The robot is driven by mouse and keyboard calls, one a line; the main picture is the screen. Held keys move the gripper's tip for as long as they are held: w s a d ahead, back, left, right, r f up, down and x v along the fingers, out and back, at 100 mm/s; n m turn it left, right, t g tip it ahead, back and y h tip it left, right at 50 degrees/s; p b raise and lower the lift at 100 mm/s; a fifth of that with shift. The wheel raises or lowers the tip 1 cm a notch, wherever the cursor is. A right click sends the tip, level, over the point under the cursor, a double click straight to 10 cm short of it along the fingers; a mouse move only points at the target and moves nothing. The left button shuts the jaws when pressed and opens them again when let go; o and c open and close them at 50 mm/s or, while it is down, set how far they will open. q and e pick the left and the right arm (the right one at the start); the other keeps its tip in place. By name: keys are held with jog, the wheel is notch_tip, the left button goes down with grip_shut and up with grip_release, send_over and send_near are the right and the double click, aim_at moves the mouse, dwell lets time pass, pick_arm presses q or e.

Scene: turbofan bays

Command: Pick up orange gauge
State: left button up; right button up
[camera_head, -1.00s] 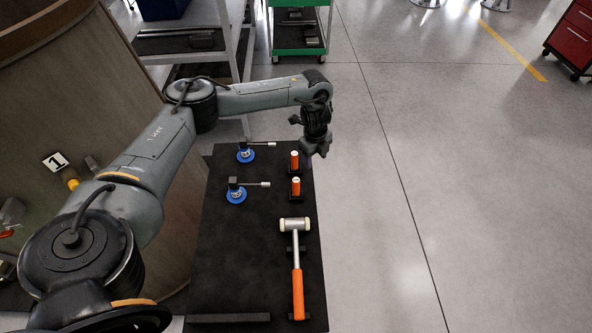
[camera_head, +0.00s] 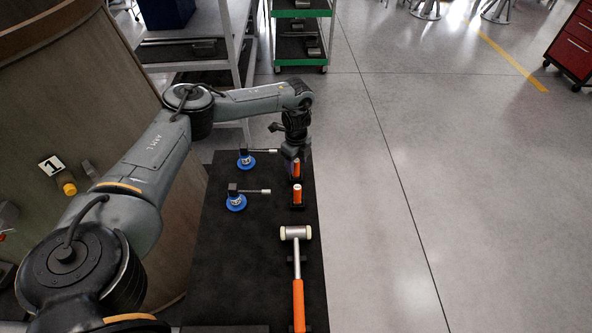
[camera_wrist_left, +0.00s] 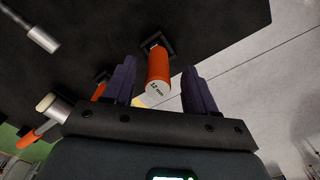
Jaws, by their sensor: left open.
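Two upright orange gauges stand in small black holders on the dark table (camera_head: 222,290), a far one (camera_head: 297,170) and a nearer one (camera_head: 297,194). My left gripper (camera_head: 291,163) is at the far gauge and partly covers it. In the left wrist view its two dark fingers (camera_wrist_left: 160,88) are open. An orange gauge (camera_wrist_left: 158,66) with a white end marked "12 mm" lies between them in the picture, with gaps on both sides. The other orange gauge (camera_wrist_left: 99,91) is partly hidden behind the left finger. My right gripper is not in view.
A mallet (camera_head: 297,268) with an orange handle lies nearer on the table. Two blue round tools with metal rods, a far one (camera_head: 246,161) and a nearer one (camera_head: 236,201), stand to the left. A curved brown wall (camera_head: 60,100) borders the left. Open floor is at right.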

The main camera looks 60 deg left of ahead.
aim_at(296, 169)
pick_arm(q)
jog(key=shift+s+f, duration=0.1)
jog(key=shift+f, duration=1.8)
grip_shut()
